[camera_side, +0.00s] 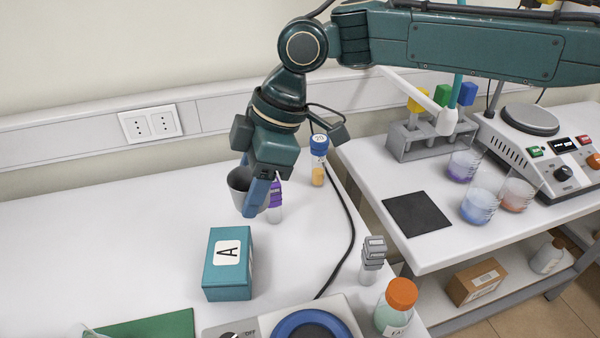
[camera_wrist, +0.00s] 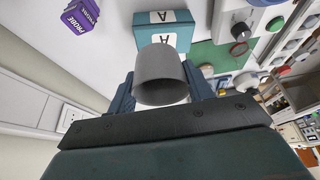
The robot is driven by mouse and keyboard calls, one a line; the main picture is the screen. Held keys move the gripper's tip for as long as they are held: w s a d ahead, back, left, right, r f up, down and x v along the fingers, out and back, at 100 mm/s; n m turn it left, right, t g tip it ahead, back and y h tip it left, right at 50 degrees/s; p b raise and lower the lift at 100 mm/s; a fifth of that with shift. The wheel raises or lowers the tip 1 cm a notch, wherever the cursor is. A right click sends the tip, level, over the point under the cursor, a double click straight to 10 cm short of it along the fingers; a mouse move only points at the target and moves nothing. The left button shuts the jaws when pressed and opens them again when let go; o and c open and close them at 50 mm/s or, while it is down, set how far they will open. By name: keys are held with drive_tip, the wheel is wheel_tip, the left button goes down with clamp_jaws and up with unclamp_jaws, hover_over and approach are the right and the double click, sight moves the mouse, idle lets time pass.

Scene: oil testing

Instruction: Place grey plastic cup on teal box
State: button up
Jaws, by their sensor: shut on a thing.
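The grey plastic cup (camera_side: 238,181) is held between the fingers of my gripper (camera_side: 252,195), raised above the white table behind the teal box. In the wrist view the cup (camera_wrist: 160,76) sits between the two blue fingers (camera_wrist: 160,98), its open rim toward the camera. The teal box (camera_side: 228,279) lies on the white table, with a white label marked A on top. The box also shows beyond the cup in the wrist view (camera_wrist: 147,33). The cup is apart from the box in the side view, where the gripper partly hides it.
A purple-capped tube (camera_side: 275,200) and a blue-capped vial (camera_side: 318,161) stand close right of my gripper. A black cable (camera_side: 350,225) crosses the table. A hotplate (camera_side: 310,322), a green mat (camera_side: 150,327) and an orange-capped bottle (camera_side: 396,306) are at the front. The table's left is clear.

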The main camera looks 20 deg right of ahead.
sight(236, 250)
drive_tip(key=shift+s+a+f, duration=0.2)
drive_tip(key=shift+a+f, duration=0.05)
drive_tip(key=shift+a, duration=0.35)
drive_tip(key=shift+s+a+f, duration=0.2)
drive_tip(key=shift+a+f, duration=0.05)
drive_tip(key=shift+a, duration=0.35)
drive_tip(key=shift+f, duration=4)
drive_tip(key=o, duration=1)
drive_tip(key=shift+f, duration=0.15)
drive_tip(key=shift+c, duration=0.2)
drive_tip(key=v, duration=1.1)
drive_tip(key=shift+d+r, duration=0.1)
drive_tip(key=shift+r, duration=0.2)
drive_tip(key=shift+d+r, duration=0.15)
drive_tip(key=shift+r, duration=0.2)
